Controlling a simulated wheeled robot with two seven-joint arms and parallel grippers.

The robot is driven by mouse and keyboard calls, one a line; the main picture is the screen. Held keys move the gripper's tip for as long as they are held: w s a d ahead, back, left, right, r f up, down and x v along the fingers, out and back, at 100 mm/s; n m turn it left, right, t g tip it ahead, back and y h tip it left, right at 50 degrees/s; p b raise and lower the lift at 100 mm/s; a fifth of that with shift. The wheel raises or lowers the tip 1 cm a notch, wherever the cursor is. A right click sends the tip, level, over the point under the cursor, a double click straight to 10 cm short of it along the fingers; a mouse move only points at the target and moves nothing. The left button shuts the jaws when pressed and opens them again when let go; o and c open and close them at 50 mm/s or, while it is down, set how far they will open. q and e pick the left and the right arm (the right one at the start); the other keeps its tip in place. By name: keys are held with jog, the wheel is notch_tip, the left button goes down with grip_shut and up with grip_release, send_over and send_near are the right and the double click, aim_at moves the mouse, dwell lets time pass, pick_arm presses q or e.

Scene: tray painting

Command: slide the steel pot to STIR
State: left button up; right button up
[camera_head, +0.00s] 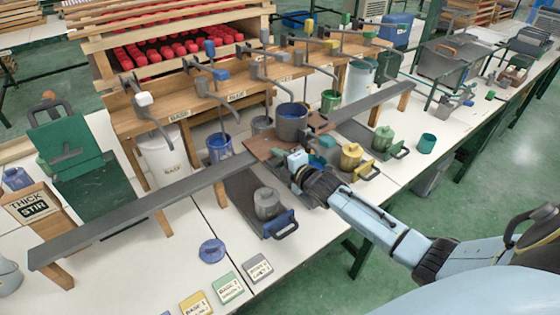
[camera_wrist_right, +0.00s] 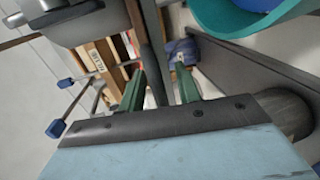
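The steel pot (camera_head: 292,125), with blue contents, stands upright on a brown board (camera_head: 262,148) across the long grey rail (camera_head: 150,203). My right gripper (camera_head: 296,161) is just in front of the pot and board, and its tips are hard to make out there. In the right wrist view the green fingers (camera_wrist_right: 160,90) are apart, with a dark upright bar (camera_wrist_right: 152,72) between them. I cannot tell whether they touch it. The THICK STIR sign (camera_head: 32,206) stands at the left, near the rail's left end. My left gripper is out of view.
A grey lidded pot (camera_head: 267,203) sits on a dark tray in front of the rail. Taps (camera_head: 200,85) overhang behind the rail. The rail's left stretch looks clear.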

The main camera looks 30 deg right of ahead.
jog(key=shift+c, duration=0.4)
grip_shut()
jog(key=shift+s+f, duration=0.1)
jog(key=shift+f, duration=0.05)
